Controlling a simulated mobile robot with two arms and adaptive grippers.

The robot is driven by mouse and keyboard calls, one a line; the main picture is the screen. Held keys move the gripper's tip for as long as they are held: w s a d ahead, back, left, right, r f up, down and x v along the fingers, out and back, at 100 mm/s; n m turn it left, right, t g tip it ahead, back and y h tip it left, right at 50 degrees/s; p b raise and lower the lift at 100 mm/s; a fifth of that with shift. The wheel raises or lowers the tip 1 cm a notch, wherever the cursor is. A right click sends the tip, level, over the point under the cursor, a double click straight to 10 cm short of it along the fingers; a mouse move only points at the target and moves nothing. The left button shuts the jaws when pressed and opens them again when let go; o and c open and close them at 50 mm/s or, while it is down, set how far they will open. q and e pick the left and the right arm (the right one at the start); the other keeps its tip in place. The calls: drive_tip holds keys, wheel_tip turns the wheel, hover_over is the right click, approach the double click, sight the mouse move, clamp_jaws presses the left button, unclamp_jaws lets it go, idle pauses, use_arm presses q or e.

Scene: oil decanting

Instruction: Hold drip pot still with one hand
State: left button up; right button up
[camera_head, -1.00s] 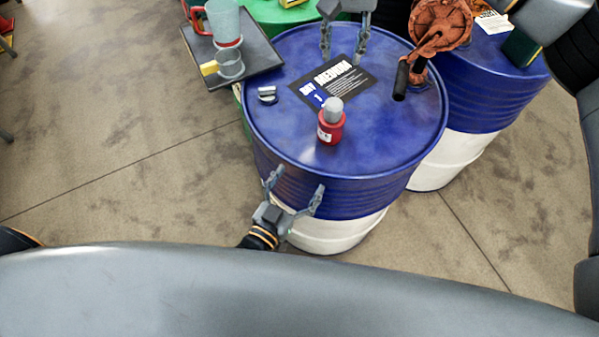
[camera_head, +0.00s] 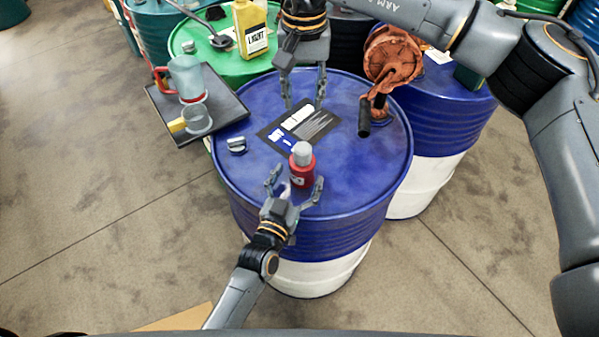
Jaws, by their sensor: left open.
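A small red pot with a grey top (camera_head: 302,168), which I take to be the drip pot, stands upright on the blue drum (camera_head: 355,185) near its front edge. My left gripper (camera_head: 295,181) is open, with one finger on each side of the pot's lower body. I cannot tell whether the fingers touch it. My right gripper (camera_head: 304,104) points down from the back over the drum, above the dark printed card (camera_head: 318,124). Its fingers are apart, with nothing visible between them.
A small grey metal piece (camera_head: 237,145) lies on the drum at left. A dark tray (camera_head: 225,110) with a jug (camera_head: 187,76) and a clear cup (camera_head: 197,119) is at left. A yellow bottle (camera_head: 251,28) stands behind.

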use_arm(q)
drive_tip(key=shift+w+d, duration=0.2)
drive_tip(key=shift+w, duration=0.35)
drive_tip(key=c, duration=1.5)
drive_tip(key=shift+c, duration=0.2)
